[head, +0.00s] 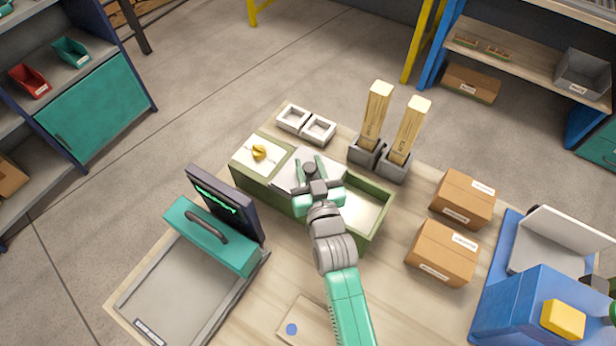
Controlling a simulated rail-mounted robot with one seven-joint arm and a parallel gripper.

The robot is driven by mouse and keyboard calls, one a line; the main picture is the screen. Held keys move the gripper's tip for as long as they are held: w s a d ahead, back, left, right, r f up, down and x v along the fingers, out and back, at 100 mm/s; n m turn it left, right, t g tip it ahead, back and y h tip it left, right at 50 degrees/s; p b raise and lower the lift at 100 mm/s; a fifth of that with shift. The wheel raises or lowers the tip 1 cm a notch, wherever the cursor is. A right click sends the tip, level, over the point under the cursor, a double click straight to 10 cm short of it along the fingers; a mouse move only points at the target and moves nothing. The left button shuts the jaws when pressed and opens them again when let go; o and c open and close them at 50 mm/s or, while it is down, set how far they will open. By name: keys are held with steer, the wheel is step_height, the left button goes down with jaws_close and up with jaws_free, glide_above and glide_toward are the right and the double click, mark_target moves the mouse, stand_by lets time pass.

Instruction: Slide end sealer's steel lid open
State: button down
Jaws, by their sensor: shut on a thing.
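The end sealer appears to be the long green box (276,201) on the wooden table. Its steel lid (284,182) is a flat pale plate near the middle of the box, partly hidden by my gripper. The right part of the box is uncovered and shows a pale, empty-looking interior (366,211). My gripper (309,169) is over the lid, with its green fingers shut on the lid's dark round knob (309,167). A yellow knob (259,152) sits on a pale panel at the box's left end.
Two cardboard boxes (453,228) are to the right. A teal-handled machine with a dark screen (225,205) stands close at left. A blue machine (525,305) is at far right.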

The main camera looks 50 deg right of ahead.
mark_target(312, 175)
steer(key=shift+w, duration=0.1)
steer(key=c, duration=1.1)
jaws_free()
steer(key=b+v, duration=0.2)
steer(key=v, duration=0.5)
steer(key=shift+s+a+f, duration=0.1)
steer(key=shift+s+f, duration=0.05)
steer(key=shift+s, duration=0.15)
steer(key=shift+s+a, duration=0.15)
steer(key=shift+a, duration=0.05)
